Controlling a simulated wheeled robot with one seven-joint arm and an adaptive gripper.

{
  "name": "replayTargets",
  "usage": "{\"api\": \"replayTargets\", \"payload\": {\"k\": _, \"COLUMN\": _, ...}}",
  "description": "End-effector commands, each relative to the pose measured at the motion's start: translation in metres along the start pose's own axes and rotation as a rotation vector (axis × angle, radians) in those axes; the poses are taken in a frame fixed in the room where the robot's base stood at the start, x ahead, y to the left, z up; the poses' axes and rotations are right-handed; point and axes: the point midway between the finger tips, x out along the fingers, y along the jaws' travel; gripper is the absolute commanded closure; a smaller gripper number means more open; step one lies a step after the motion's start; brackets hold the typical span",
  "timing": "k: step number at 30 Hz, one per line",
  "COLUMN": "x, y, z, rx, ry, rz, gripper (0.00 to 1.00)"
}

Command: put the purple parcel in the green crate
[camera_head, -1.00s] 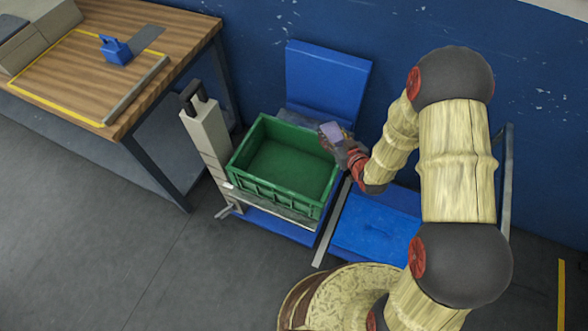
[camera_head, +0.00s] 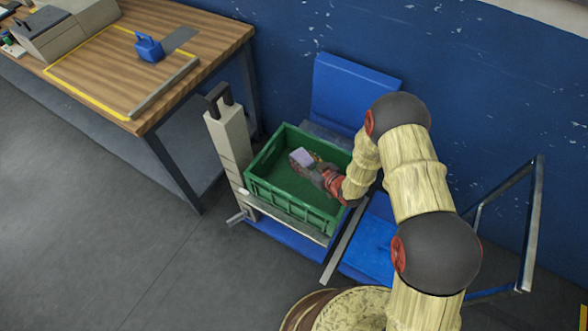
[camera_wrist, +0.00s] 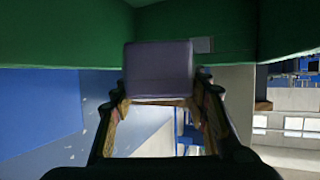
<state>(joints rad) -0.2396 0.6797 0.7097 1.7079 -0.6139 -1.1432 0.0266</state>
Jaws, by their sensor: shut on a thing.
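The purple parcel (camera_head: 302,158) is held at the tip of my gripper (camera_head: 318,170) in the head view, over the open top of the green crate (camera_head: 262,190). My gripper is shut on the parcel. In the wrist view the parcel (camera_wrist: 158,72) sits between the two fingers of my gripper (camera_wrist: 160,98). Green crate walls (camera_wrist: 60,35) fill the top of the wrist view, close behind the parcel. The part of the crate floor that shows looks empty. I cannot tell the exact height of the parcel above the floor.
The crate rests on a stand beside a grey post (camera_head: 230,145) with a dark handle. A blue panel (camera_head: 350,90) stands behind it. A wooden table (camera_head: 105,70) with a blue tool (camera_head: 149,47) is at the left. A metal frame (camera_head: 530,225) stands at the right.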

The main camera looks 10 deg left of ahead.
Motion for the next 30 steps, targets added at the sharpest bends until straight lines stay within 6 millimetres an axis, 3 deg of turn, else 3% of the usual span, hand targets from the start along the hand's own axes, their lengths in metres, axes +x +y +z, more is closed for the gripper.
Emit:
{"api": "replayTargets", "payload": {"k": 1, "x": 0.011, "y": -0.005, "z": 0.011, "rx": 0.001, "ry": -0.002, "rz": -0.002, "gripper": 0.87}}
{"api": "replayTargets", "payload": {"k": 4, "x": 0.026, "y": -0.009, "z": 0.019, "rx": 0.001, "ry": -0.001, "rz": -0.001, "gripper": 0.87}}
{"api": "replayTargets", "payload": {"k": 15, "x": 0.052, "y": -0.017, "z": 0.033, "rx": 0.001, "ry": 0.000, "rz": 0.000, "gripper": 0.87}}
{"api": "replayTargets", "payload": {"k": 21, "x": 0.060, "y": -0.016, "z": 0.060, "rx": 0.001, "ry": -0.002, "rz": 0.001, "gripper": 0.87}}
{"api": "replayTargets", "payload": {"k": 30, "x": 0.060, "y": -0.016, "z": 0.059, "rx": 0.001, "ry": -0.001, "rz": 0.001, "gripper": 0.87}}
